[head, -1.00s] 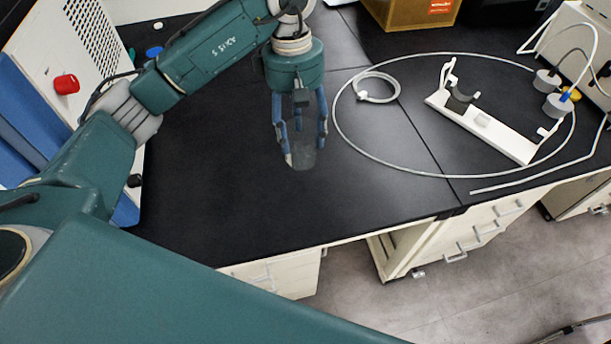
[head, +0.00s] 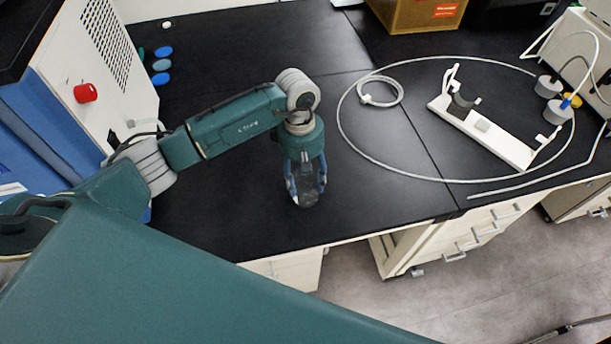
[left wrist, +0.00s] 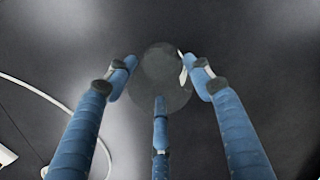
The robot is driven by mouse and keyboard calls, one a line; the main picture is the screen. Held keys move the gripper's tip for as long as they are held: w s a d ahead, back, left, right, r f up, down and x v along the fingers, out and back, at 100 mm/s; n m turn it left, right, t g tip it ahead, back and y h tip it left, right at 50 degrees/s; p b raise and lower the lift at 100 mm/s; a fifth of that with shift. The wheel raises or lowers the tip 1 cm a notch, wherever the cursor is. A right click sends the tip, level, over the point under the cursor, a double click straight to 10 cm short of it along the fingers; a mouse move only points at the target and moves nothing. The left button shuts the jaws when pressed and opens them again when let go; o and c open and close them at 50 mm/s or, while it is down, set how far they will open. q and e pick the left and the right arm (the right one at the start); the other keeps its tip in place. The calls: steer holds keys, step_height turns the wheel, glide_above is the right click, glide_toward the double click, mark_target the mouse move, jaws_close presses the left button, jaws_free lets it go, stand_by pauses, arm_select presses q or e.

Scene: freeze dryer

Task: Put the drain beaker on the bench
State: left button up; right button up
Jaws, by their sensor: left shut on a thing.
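The drain beaker (head: 308,199) is a clear, see-through vessel at my left gripper's fingertips, over the black bench (head: 225,200) near its front edge. My left gripper (head: 306,186) points down with its blue fingers shut around the beaker. In the left wrist view the beaker (left wrist: 160,75) is a round, faint grey shape between the three fingers of the gripper (left wrist: 158,82). I cannot tell whether its base touches the bench top. My right gripper is not in view.
A white tube (head: 345,130) lies in a big loop on the bench to the right, around a white stand (head: 505,145). A cardboard box (head: 415,14) stands at the back. Blue caps (head: 161,65) lie at the back left, beside a white machine (head: 120,100) with a red knob.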

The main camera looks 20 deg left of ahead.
arm_select(q)
steer(key=shift+f, duration=0.1)
steer(key=o, duration=1.2)
